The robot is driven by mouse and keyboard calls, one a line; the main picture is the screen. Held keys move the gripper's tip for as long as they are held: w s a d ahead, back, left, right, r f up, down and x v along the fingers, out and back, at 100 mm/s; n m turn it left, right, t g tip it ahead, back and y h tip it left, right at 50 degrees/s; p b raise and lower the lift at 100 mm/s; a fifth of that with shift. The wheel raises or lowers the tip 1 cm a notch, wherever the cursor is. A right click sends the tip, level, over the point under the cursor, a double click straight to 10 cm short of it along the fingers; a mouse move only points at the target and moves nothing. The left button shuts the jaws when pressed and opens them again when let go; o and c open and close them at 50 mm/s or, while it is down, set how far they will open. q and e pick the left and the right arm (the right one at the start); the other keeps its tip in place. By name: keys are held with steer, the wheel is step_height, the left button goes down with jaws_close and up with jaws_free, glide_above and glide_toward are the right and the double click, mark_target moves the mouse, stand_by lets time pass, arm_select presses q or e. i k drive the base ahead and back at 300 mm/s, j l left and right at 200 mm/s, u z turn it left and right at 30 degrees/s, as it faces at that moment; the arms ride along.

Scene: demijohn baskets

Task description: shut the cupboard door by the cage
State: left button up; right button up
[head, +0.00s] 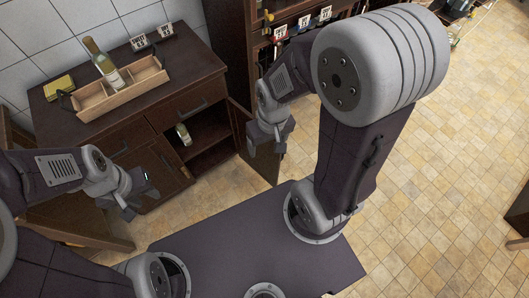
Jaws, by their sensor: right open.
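The dark brown cupboard (145,122) stands against the tiled wall. Its door (240,122) stands open on the right side of the open compartment (205,150), where a small bottle (183,134) lies or stands. My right gripper (268,150) is open and overlaps the door's free part in the head view; I cannot tell whether it touches. My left gripper (130,203) is in front of the cupboard's left part, apart from the open door; its jaws are too small and dark to read. I cannot make out a cage for certain.
On the cupboard top are a wooden carrier (120,92) with a bottle (103,62), a yellow block (58,88) and small number cards (138,42). A tall dark shelf unit (235,40) stands to the right.

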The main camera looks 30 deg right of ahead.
mark_target(266, 163)
steer(key=l+u, duration=0.2)
steer(key=l, duration=0.3)
steer(key=k+l+u, duration=0.2)
steer(key=l, duration=0.3)
steer(key=l+u, duration=0.2)
steer(key=l, duration=0.3)
steer(key=k+l+u, duration=0.2)
steer(key=l, duration=0.3)
steer(key=i+l+u, duration=0.2)
steer(key=l, duration=0.25)
steer(key=l+u, duration=0.15)
steer(key=l, duration=0.25)
steer(key=i+l+u, duration=0.2)
steer(key=l, duration=0.3)
steer(key=k+j, duration=0.05)
steer(key=k, duration=0.05)
